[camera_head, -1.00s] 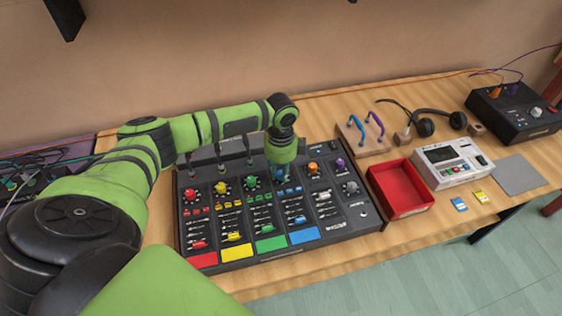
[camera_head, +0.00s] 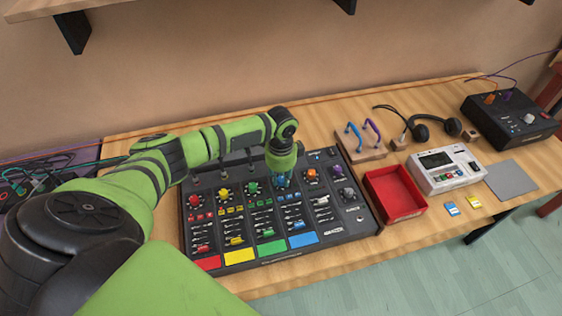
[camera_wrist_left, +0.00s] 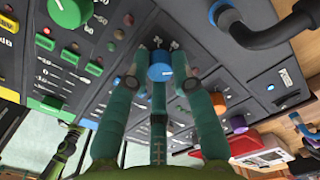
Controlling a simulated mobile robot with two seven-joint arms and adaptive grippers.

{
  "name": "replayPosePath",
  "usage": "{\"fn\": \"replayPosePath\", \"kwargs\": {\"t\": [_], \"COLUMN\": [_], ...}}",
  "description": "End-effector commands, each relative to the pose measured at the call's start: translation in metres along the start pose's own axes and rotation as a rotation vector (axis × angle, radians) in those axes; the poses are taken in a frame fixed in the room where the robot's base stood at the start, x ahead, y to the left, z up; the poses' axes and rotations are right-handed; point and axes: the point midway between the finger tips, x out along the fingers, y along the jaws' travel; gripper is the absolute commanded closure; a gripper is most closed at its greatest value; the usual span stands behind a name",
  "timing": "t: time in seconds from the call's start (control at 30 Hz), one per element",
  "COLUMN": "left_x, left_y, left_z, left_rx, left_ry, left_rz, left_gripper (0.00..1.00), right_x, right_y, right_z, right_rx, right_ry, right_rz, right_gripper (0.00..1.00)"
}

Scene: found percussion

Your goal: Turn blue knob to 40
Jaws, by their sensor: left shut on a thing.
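The black mixer panel (camera_head: 345,222) lies on the wooden table, with a row of coloured knobs along its upper part. My left gripper (camera_head: 282,178) points down at the blue knob, which it mostly hides in the head view. In the left wrist view the blue knob (camera_wrist_left: 160,72) sits between the teal fingers of my left gripper (camera_wrist_left: 160,80), which are closed around its sides. The knob's pointer and the number it points at are too small to read. My right gripper is in neither view.
The green knob (camera_wrist_left: 70,12) and orange knob (camera_wrist_left: 218,103) flank the blue one. Right of the mixer are a red tray (camera_head: 394,194), a white device (camera_head: 446,168), wooden-based handles (camera_head: 362,150) and headphones (camera_head: 420,128). The table's front right has bare wood.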

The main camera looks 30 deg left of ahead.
Motion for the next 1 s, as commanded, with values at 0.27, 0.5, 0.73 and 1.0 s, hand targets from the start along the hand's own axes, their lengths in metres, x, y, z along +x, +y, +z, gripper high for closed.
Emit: {"fn": "replayPosePath", "kwargs": {"t": [0.27,0.5,0.73,1.0], "left_x": [-0.001,0.0,-0.013,-0.068], "left_y": [-0.001,-0.001,-0.001,-0.002], "left_z": [0.001,0.0,0.0,0.0], "left_rx": [0.0,0.001,0.001,0.003], "left_ry": [0.0,0.0,0.001,0.003], "left_rz": [-0.002,-0.001,-0.002,-0.005], "left_gripper": [0.52,0.52,0.52,0.52], "right_x": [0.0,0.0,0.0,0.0], "right_y": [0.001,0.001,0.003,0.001], "right_z": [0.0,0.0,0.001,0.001], "right_rx": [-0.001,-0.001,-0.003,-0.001], "right_ry": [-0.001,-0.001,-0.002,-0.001], "right_rz": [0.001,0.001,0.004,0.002], "right_gripper": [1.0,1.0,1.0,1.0]}}
